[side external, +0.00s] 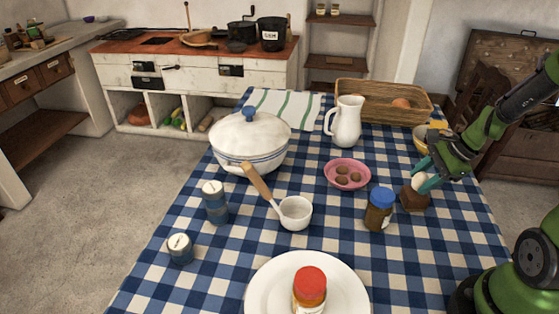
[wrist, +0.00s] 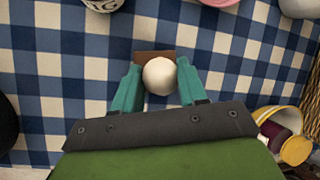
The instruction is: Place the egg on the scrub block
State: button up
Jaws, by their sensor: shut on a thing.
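The white egg (side external: 419,183) is between the teal fingers of my gripper (side external: 424,178), at the right of the table. In the wrist view the egg (wrist: 159,76) sits between the two fingertips (wrist: 158,82), which close on its sides. The brown scrub block (side external: 413,199) lies on the checked cloth directly below the egg. In the wrist view the block (wrist: 152,57) shows just beyond the egg, partly hidden by it and the fingers. The egg looks very near the block's top; I cannot tell whether they touch.
A blue-lidded jar (side external: 379,211) stands close left of the block. A pink plate (side external: 347,174) with brown round items lies behind it. Open cloth lies in front of the block.

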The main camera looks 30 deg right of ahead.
jog(key=shift+f, duration=0.35)
jog(key=shift+f, duration=0.1)
jog(key=o, duration=0.8)
jog(key=shift+c, duration=0.2)
jog(key=shift+r, duration=0.3)
jog(key=v, duration=1.1)
jog(key=a+r+n+t, duration=0.1)
jog(key=a+r+n, duration=0.1)
jog(key=a+n, duration=0.4)
jog(key=a+r+n, duration=0.3)
jog(key=a+n, duration=0.3)
jog(key=a, duration=0.1)
jog(key=s+a+r+n+t, duration=0.1)
jog(key=a+r+n, duration=0.2)
jog(key=a+n, duration=0.3)
jog(key=shift+a+n+t+h, duration=0.2)
jog(key=shift+n+t+h, duration=0.1)
jog(key=shift+n+h, duration=0.1)
